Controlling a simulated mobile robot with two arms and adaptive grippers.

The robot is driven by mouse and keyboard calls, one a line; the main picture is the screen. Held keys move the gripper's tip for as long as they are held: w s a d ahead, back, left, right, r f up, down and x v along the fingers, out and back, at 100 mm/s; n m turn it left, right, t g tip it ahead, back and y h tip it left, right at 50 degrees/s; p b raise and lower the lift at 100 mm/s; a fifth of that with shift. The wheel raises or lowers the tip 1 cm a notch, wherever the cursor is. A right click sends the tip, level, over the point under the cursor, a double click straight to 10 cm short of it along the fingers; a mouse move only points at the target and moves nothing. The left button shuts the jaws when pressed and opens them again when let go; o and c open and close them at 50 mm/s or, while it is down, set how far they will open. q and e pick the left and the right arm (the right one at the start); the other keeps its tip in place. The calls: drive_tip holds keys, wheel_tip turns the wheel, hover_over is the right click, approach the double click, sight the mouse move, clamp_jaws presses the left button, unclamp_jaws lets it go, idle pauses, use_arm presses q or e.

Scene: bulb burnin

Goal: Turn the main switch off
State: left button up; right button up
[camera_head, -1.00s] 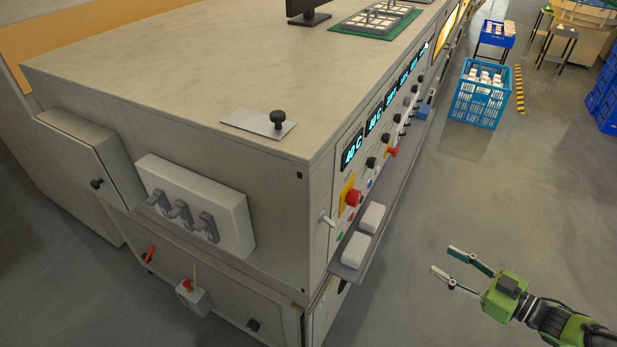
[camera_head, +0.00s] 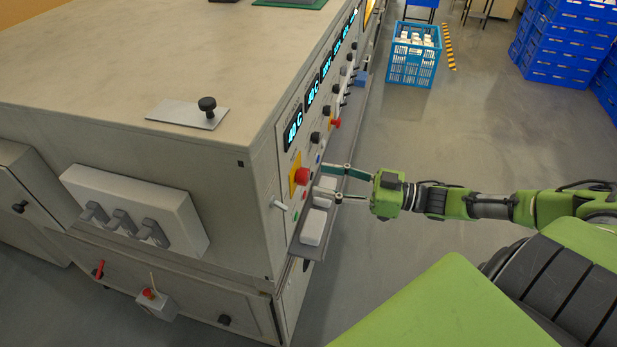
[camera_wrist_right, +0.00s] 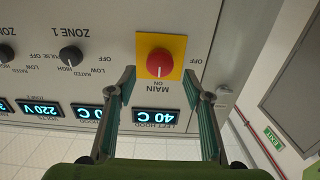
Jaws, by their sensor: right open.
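The main switch (camera_head: 301,175) is a red knob on a yellow plate (camera_head: 293,167) on the machine's front panel, near its left end. In the right wrist view the red knob (camera_wrist_right: 160,62) is upside down above the label MAIN, with its white mark beside ON. My right gripper (camera_head: 330,182) is open and empty in front of the panel, close to the knob. In the wrist view its two fingers (camera_wrist_right: 163,85) stand on either side of the knob, apart from it; whether they reach its depth I cannot tell. My left gripper is not in view.
A narrow ledge (camera_head: 296,238) with white boxes (camera_head: 314,226) juts out below the switch. A small lever (camera_head: 280,205) sticks out left of it. Black zone knobs (camera_wrist_right: 70,55) and lit displays (camera_wrist_right: 163,119) are nearby. A blue crate (camera_head: 412,68) stands on the floor beyond.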

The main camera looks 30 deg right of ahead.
sight(308, 177)
drive_tip(key=shift+x, duration=2.5)
drive_tip(key=c, duration=1.1)
